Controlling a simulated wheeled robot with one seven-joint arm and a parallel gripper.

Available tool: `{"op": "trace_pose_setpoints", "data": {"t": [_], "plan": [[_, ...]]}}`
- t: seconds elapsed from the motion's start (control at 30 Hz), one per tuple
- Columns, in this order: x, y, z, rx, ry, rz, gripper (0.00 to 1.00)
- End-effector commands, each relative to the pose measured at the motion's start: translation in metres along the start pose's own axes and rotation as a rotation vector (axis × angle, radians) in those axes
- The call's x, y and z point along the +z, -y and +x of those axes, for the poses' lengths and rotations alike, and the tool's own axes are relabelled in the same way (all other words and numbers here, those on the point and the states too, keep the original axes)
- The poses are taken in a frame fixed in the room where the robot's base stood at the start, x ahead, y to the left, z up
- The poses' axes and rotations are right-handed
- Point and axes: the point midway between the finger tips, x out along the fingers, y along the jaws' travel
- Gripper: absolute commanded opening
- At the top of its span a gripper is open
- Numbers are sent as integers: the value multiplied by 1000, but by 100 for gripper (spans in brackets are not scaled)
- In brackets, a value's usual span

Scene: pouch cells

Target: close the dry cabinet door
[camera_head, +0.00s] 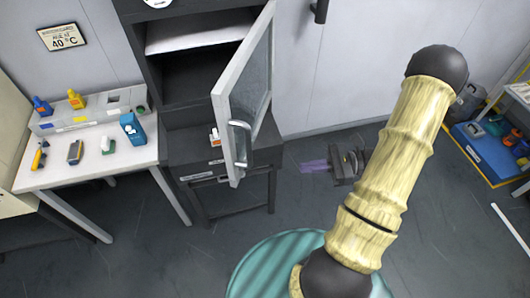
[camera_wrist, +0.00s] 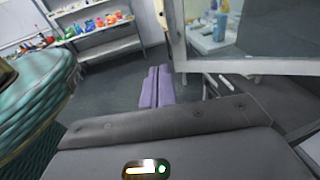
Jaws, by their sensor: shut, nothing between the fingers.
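The dry cabinet (camera_head: 183,85) is dark, stands at the back and shows a pale shelf inside. Its glazed door (camera_head: 228,100) with a light frame stands wide open, swung out towards me. A pale upright handle (camera_head: 239,143) sits low on the door. My gripper (camera_head: 302,166) is to the right of the door, apart from it, with its purple fingers pointing left. The fingers are shut and empty in the wrist view (camera_wrist: 158,72). There the door (camera_wrist: 250,66) fills the upper right, beside the fingers. I cannot make out the handle clearly there.
A white table (camera_head: 90,166) with bottles and a blue carton (camera_head: 132,128) stands left of the cabinet. A small orange-and-white bottle (camera_head: 214,138) is on the ledge below the cabinet opening. A blue tray (camera_head: 487,150) lies at far right. Floor between is clear.

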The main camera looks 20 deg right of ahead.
Motion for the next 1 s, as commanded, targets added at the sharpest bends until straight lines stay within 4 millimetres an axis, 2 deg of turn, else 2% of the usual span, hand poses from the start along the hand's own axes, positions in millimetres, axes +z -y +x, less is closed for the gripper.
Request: {"op": "trace_pose_setpoints", "data": {"t": [0.07,0.17,0.57,0.77,1.0], "plan": [[3,7,-12,-78,62,25,0],[2,11,-18,-116,94,34,0],[3,12,-13,-114,93,34,0],[7,14,10,-110,94,37,0],[12,18,52,-108,93,36,0]]}}
